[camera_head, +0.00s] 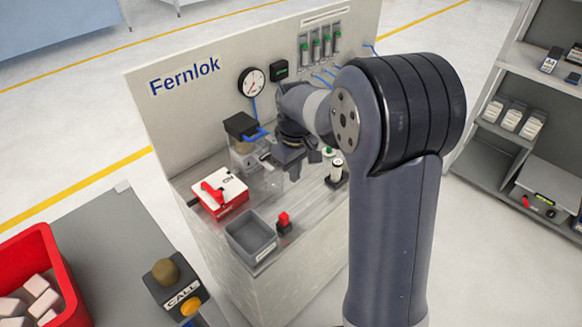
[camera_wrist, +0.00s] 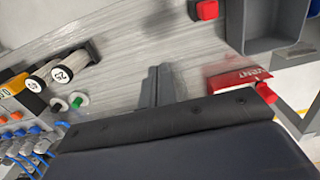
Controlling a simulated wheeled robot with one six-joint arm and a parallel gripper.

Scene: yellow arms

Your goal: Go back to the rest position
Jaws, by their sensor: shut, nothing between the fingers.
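My gripper (camera_head: 293,165) hangs over the counter of the Fernlok stand in the head view, in front of the back panel. Its fingers point down towards the counter. In the wrist view the fingers (camera_wrist: 158,85) lie close together with nothing between them, above the bare grey counter (camera_wrist: 125,40). My arm hides part of the panel and the right end of the counter.
Near my gripper stand a clear container with a black top (camera_head: 241,126), a red-and-white box (camera_head: 219,196), a grey tray (camera_head: 236,242), a red-topped part (camera_head: 284,222) and a white cylinder (camera_head: 337,171). Gauge (camera_head: 251,82) and blue tubes are on the panel. Shelves (camera_head: 495,150) stand right.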

